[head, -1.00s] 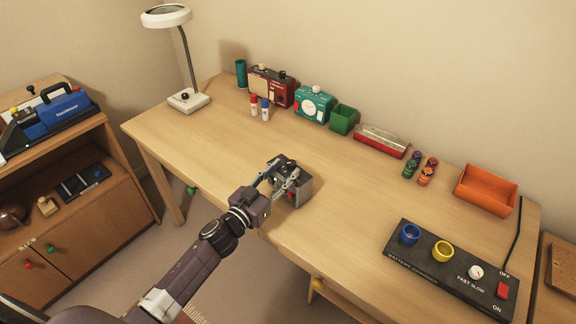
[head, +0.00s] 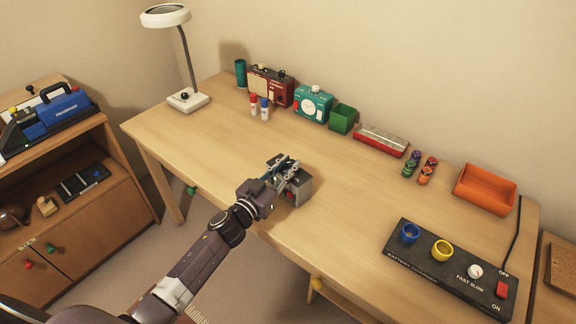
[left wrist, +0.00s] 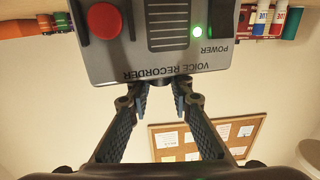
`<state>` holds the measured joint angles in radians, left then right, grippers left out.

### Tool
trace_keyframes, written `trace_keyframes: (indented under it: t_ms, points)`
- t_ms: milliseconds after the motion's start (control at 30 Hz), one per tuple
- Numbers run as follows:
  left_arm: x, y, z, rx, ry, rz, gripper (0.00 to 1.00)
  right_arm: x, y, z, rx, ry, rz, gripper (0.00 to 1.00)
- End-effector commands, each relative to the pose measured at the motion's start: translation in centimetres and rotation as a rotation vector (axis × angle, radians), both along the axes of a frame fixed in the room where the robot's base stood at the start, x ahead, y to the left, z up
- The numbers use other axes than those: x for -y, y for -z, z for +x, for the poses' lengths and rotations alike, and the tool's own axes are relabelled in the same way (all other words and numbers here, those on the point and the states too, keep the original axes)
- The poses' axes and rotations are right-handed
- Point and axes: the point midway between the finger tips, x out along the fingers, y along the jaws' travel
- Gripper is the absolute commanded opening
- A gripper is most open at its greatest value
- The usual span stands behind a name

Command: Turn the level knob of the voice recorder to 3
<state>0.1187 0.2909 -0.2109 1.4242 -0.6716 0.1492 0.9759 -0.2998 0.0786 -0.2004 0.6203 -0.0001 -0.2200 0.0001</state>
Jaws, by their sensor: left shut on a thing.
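The voice recorder (head: 301,189) is a small grey box near the front edge of the desk. In the left wrist view the voice recorder (left wrist: 150,60) shows its name upside down, a red button (left wrist: 104,20), a dark grille and a lit green power light (left wrist: 197,31). My left gripper (head: 286,168) is at the recorder's top in the head view. In the left wrist view its fingers (left wrist: 158,92) close in at the recorder's edge, shut on the level knob. The knob and its scale are hidden, so its setting cannot be read. My right gripper is not in view.
A black battery charger (head: 450,272) lies at the desk's right front. A lamp (head: 188,100), a red radio (head: 270,88), a teal clock (head: 313,104), a green box (head: 343,119) and an orange tray (head: 486,190) stand along the back. The desk around the recorder is clear.

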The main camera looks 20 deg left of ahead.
Motion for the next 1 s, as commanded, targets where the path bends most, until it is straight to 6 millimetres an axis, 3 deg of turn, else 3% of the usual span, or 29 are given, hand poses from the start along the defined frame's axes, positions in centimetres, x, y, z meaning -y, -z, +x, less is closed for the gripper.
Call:
trace_keyframes:
  t_ms: [367,700,1000]
  points:
    - [-0.4,-0.1,0.3,0.003,0.168,0.009,0.0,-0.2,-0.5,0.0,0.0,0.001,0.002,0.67]
    - [-0.6,0.1,0.4,0.003,0.391,0.003,0.0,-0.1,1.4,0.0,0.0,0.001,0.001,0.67]
    - [-0.6,-0.1,0.3,0.001,0.418,0.0,0.0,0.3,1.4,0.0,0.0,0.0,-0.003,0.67]
